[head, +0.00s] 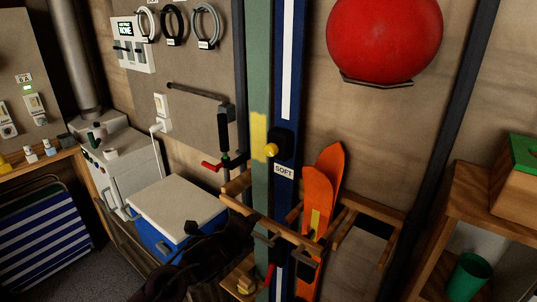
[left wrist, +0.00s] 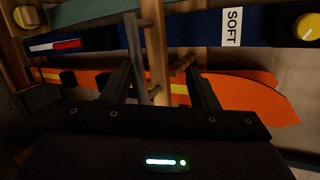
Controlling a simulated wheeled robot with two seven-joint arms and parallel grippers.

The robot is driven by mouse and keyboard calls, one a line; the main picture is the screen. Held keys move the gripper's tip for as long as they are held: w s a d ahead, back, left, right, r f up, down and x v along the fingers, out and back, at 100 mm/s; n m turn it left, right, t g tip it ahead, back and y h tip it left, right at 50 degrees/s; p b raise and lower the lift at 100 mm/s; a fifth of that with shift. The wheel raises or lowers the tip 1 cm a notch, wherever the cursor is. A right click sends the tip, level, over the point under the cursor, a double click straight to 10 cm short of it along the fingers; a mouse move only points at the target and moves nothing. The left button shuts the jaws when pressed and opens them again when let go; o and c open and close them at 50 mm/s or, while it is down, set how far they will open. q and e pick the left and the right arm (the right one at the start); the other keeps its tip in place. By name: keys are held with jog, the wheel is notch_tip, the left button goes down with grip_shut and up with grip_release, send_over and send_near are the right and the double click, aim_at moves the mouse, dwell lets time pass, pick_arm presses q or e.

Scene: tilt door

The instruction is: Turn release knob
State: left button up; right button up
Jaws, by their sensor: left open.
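The yellow release knob (head: 271,150) sits on a black block on a dark blue upright board, just above a white SOFT label (head: 284,171). It also shows at the upper right edge of the left wrist view (left wrist: 308,27), well to the side of my fingers. My left gripper (head: 228,222) is low and left of the knob, apart from it, by a wooden rack rail (head: 276,228). In the left wrist view its fingers (left wrist: 160,72) are spread, with the rail (left wrist: 156,45) showing between them. Contact with the rail cannot be told. My right gripper is out of view.
Orange boards (head: 318,190) stand right of the blue board. A red-tipped lever (head: 211,165) is at its left. A blue-and-white cooler (head: 177,213) stands lower left.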

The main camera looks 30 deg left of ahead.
aim_at(269, 151)
pick_arm(q)
jog(key=w+a+r+m+t+h, duration=0.2)
jog(key=w+r+m+t, duration=0.1)
jog(key=r+m, duration=0.4)
jog(key=w+a+r+m+t+h, duration=0.1)
jog(key=w+a+r+m+t, duration=0.1)
jog(key=r+m, duration=0.55)
jog(key=w, duration=0.2)
jog(key=w+p, duration=0.1)
jog(key=w, duration=0.1)
jog(key=w+d+r, duration=0.1)
jog(key=w, duration=0.1)
jog(key=shift+p, duration=0.4)
jog(key=shift+w+d+f+h, duration=0.15)
jog(key=shift+w+h, duration=0.15)
jog(key=shift+w, duration=0.65)
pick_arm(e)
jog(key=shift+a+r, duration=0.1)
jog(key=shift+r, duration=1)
pick_arm(q)
jog(key=c, duration=1)
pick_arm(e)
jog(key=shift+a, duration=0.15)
